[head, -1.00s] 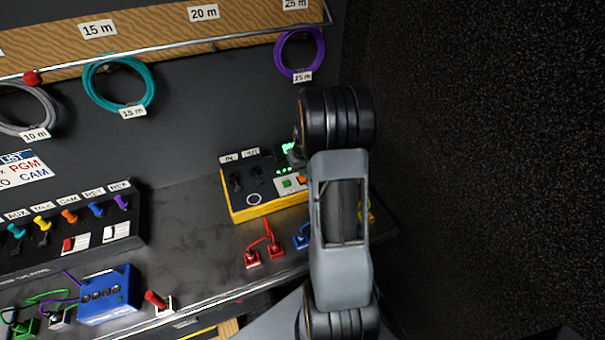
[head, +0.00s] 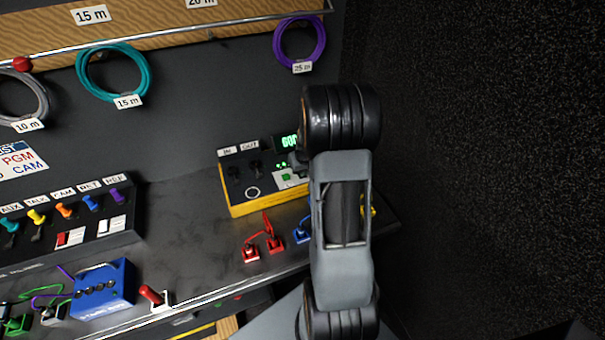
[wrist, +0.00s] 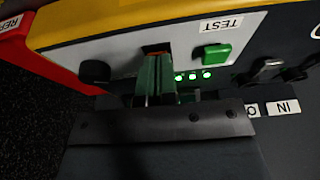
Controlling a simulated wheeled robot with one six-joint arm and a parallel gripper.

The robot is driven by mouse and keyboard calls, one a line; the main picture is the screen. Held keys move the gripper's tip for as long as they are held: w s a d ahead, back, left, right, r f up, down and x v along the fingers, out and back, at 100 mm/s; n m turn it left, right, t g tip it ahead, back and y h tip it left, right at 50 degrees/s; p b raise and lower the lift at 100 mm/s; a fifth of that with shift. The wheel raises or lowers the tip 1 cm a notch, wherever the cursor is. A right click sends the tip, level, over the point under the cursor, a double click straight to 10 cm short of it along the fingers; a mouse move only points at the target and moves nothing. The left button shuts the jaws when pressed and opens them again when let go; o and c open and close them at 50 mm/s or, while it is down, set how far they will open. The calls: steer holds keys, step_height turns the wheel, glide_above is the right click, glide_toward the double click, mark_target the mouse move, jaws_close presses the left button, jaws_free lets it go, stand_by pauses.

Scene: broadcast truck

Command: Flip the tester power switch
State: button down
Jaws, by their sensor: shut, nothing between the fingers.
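The tester (head: 255,209) is a yellow-edged box with a dark top at the back of the counter, left of my arm. Its screen (head: 288,142) shows green characters, partly cut off by my arm. In the wrist view the tester's pale panel (wrist: 115,55) appears upside down, with a green button (wrist: 213,56) under a TEST label and lit green lamps (wrist: 192,76). My gripper (wrist: 157,60) is shut and empty, its tips at an orange switch (wrist: 156,51) that they mostly cover. I cannot tell whether they touch. In the head view my arm hides the switch.
A dark knob (wrist: 95,73) sits beside my fingers. Red plugs (head: 273,243) and a blue plug (head: 302,235) stand in front of the tester. A blue box (head: 104,288) and a switch panel (head: 95,246) are at left. A dark wall (head: 480,170) closes the right side.

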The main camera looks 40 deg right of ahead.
steer(key=shift+s+f, duration=0.1)
stand_by(0.3)
steer(key=shift+w+d+r+p, duration=0.1)
steer(key=shift+w+r+p, duration=0.1)
steer(key=shift+w, duration=0.2)
steer(key=shift+w+d+r+p, duration=0.1)
steer(key=shift+w+p, duration=0.1)
steer(key=shift+w, duration=0.2)
steer(key=shift+r+p, duration=0.3)
steer(key=shift+r, duration=0.1)
steer(key=p+v, duration=0.1)
steer(key=v, duration=0.3)
steer(key=shift+w+r+p, duration=0.15)
steer(key=shift+p, duration=0.2)
steer(key=s+a+r+b, duration=0.1)
steer(key=s+r, duration=0.3)
steer(key=r, duration=0.3)
steer(key=shift+s+r, duration=0.3)
steer(key=shift+s, duration=0.05)
steer(key=shift+a, duration=0.1)
